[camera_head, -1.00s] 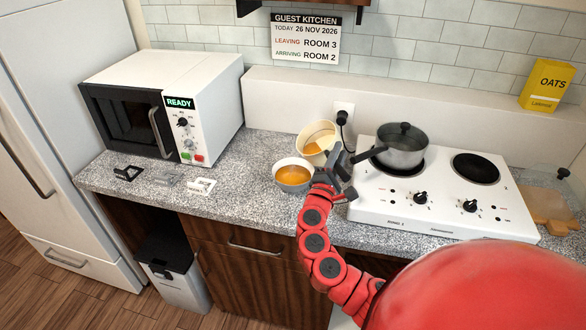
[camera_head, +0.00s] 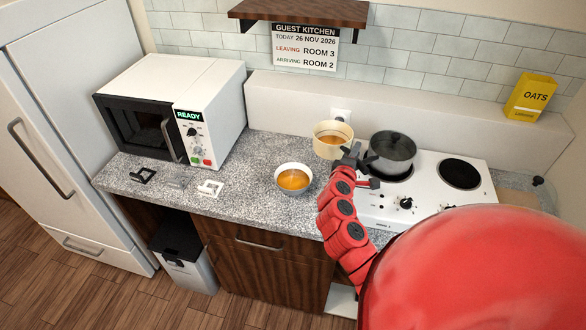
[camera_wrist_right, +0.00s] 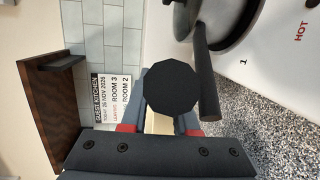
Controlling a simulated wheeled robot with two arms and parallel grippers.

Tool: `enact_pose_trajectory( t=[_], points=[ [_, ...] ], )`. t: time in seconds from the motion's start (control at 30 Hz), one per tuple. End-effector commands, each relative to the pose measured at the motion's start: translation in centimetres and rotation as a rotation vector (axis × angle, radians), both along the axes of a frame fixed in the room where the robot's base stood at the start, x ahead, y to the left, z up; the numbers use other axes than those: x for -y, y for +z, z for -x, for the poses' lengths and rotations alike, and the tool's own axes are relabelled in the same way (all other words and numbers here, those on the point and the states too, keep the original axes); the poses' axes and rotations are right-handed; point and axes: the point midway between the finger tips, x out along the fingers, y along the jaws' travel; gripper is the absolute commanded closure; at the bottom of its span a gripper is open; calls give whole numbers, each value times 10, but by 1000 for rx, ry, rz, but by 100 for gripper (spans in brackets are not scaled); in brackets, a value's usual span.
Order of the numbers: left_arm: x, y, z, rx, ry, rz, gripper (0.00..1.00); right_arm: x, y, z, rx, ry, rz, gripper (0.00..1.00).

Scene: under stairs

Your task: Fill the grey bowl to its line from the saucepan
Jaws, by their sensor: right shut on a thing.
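The grey bowl (camera_head: 294,168) stands on the counter with orange liquid in it; its fill line cannot be made out. The cream saucepan (camera_head: 333,152) is behind and to the right of the bowl, about level, with orange liquid inside. My right gripper (camera_head: 352,160) is shut on the saucepan's handle, at the near right of the pan. In the right wrist view, the dark round end of the handle (camera_wrist_right: 172,88) sits between the jaws and hides most of the pan. My left gripper is not in view.
A lidded grey pot (camera_head: 391,155) stands on the white hob (camera_head: 425,190), close to my right gripper; its dark handle (camera_wrist_right: 207,75) shows in the wrist view. A microwave (camera_head: 185,105) stands at left.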

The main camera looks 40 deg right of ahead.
Motion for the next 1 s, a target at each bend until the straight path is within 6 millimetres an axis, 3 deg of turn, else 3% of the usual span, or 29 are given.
enact_pose_trajectory(
  t=[0.17,0.5,1.0],
  points=[
    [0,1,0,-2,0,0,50,-3,4,-2,3,6,5,100],
    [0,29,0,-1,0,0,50,-2,41,-2,3,5,5,100],
    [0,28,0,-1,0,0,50,-2,41,-2,2,6,6,100]
  ],
)
